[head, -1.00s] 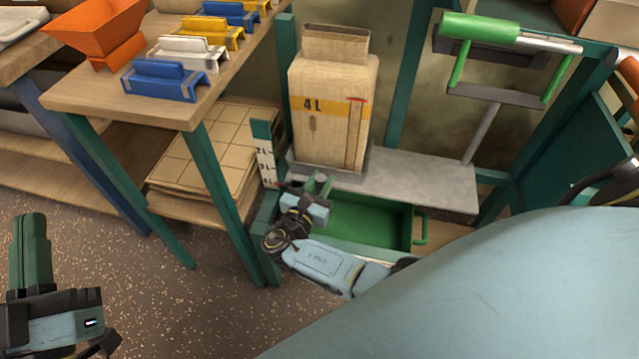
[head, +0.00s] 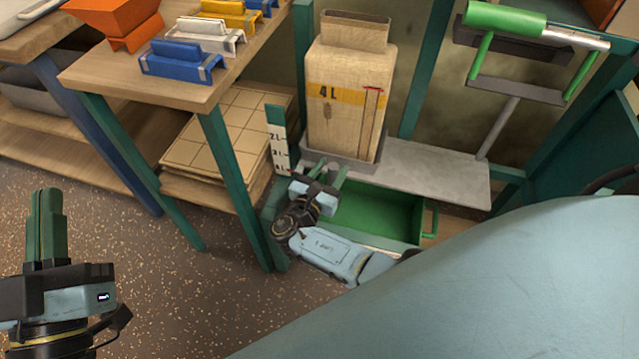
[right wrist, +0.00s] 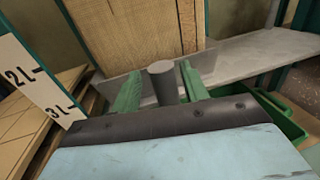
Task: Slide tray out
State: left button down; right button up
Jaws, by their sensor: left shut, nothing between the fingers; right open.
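A shallow grey metal tray (head: 314,160) sits under the tall wooden 4 L container (head: 345,110), on a grey shelf in the head view. In the right wrist view a grey round peg (right wrist: 162,80) sticks out at the tray's front. My right gripper (head: 333,174) is at the tray's front; its open green fingers (right wrist: 160,88) stand either side of the peg, with visible gaps. A green bin with a side handle (head: 378,213) is below the shelf, partly hidden by my right arm. My left gripper (head: 46,222) is shut and empty at the lower left, far from the tray.
A scale post marked 2L, 3L (head: 279,140) stands just left of my right gripper. A wooden table (head: 120,88) with an orange hopper and coloured blocks is at the left. Open floor lies at the lower left.

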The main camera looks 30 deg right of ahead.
jog(key=p+v, duration=0.1)
jog(key=v, duration=0.4)
jog(key=shift+s+a, duration=0.2)
jog(key=shift+a, duration=0.1)
pick_arm(q)
notch_tip(320, 180, down, 9)
jog(key=a+g+y+p, duration=0.1)
jog(key=g+y, duration=0.1)
jog(key=g, duration=0.4)
jog(key=shift+w+a+f, duration=0.2)
jog(key=shift+w+a, duration=0.1)
jog(key=shift+w, duration=0.05)
pick_arm(e)
jog(key=v, duration=0.7)
jog(key=shift+a, duration=0.2)
jog(key=shift+s, duration=0.1)
